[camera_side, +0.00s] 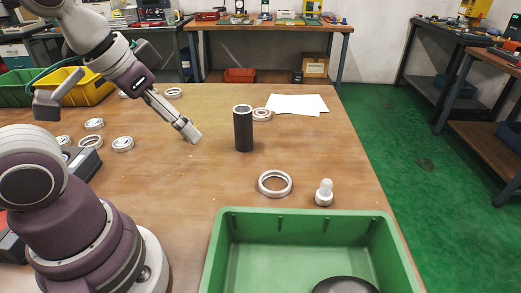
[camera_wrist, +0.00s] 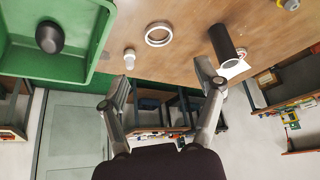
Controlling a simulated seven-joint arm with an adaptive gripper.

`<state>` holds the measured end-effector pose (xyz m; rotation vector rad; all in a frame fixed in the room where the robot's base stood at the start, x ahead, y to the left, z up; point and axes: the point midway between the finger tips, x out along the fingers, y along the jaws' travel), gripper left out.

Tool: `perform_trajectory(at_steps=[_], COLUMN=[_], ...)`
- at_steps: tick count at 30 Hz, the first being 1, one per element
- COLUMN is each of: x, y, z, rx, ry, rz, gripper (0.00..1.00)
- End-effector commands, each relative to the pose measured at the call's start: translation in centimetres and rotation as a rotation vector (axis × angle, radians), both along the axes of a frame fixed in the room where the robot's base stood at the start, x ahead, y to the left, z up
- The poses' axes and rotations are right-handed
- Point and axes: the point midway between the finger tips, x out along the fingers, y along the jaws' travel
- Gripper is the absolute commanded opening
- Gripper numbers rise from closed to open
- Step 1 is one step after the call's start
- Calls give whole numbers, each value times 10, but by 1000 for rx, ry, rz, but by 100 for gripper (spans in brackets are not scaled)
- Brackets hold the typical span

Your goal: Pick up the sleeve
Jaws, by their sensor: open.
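The sleeve looks to be the dark, hollow cylinder (camera_side: 243,131) with a pale rim, standing upright on the wooden table in the side view. It also shows in the wrist view (camera_wrist: 223,43), right of centre and beyond my right-hand finger. My gripper (camera_side: 195,134) is left of the sleeve in the side view, apart from it, tilted down to the right. In the wrist view my gripper (camera_wrist: 163,76) has its two fingers spread wide with nothing between them.
A pale ring (camera_side: 275,184) and a small white knobbed part (camera_side: 324,193) lie in front of the sleeve. A green bin (camera_side: 300,218) holding a dark round object (camera_side: 345,286) is nearest. A bearing (camera_side: 262,114) and white papers (camera_side: 297,103) lie behind; several rings lie left.

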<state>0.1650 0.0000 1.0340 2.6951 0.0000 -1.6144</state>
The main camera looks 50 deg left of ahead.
Motion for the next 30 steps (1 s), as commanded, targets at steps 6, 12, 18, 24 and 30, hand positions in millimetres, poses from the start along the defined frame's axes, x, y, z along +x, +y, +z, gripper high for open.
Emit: perform_trajectory(at_steps=[6, 12, 18, 24, 30], x=[0, 5, 68, 149, 189], y=[0, 1, 25, 73, 106], z=[0, 3, 17, -8, -44], rx=[0, -4, -45, -51, -31], ry=[0, 4, 45, 84, 96], rz=[0, 15, 187, 420, 550], gripper=[82, 82, 82, 82, 82])
